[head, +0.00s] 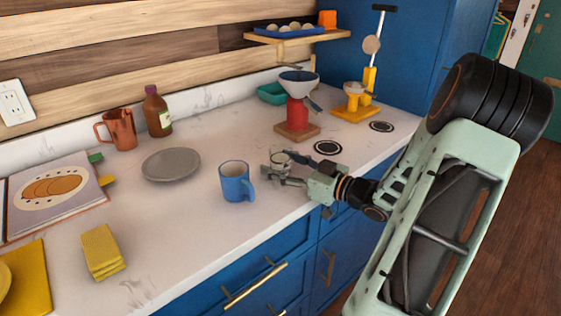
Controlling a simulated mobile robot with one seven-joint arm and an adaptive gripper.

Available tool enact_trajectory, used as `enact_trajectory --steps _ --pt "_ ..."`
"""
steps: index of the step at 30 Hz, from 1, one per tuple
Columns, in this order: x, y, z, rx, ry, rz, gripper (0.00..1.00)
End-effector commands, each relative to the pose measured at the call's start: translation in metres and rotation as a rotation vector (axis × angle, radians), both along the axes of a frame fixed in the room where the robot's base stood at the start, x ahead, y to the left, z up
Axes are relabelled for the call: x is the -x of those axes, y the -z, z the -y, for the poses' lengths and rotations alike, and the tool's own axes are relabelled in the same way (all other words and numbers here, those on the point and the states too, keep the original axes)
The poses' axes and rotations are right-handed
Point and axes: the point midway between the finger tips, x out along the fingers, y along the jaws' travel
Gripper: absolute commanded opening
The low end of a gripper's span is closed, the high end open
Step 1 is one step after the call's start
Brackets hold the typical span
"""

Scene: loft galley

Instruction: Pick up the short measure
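A small grey cup (280,161), which looks like the short measure, is on the white counter right of the blue mug. My gripper (269,174) reaches in from the right, low over the counter, with its fingers around or just in front of this cup. The fingers cover the cup's lower part. I cannot tell whether they touch it, or whether it rests on the counter or is slightly raised.
A blue mug (236,182) stands close left of my gripper. A red stand with a funnel (297,108) is behind it, and a yellow scale-like device (357,104) is farther right. A grey plate (171,164) lies left. The counter's front edge runs below my gripper.

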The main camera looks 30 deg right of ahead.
Motion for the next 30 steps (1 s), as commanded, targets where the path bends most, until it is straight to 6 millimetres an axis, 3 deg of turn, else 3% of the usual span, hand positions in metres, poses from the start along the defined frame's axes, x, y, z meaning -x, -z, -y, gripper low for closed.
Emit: enact_trajectory --steps 1,12,23,30 --pt "0.0 0.0 0.0 0.0 0.0 0.0 0.51" --pt "0.0 0.0 0.0 0.0 0.0 0.001 0.12" --pt "0.0 -0.002 0.0 0.001 0.0 0.001 0.12" --pt "0.0 -0.013 0.0 0.002 -0.001 0.002 0.12"
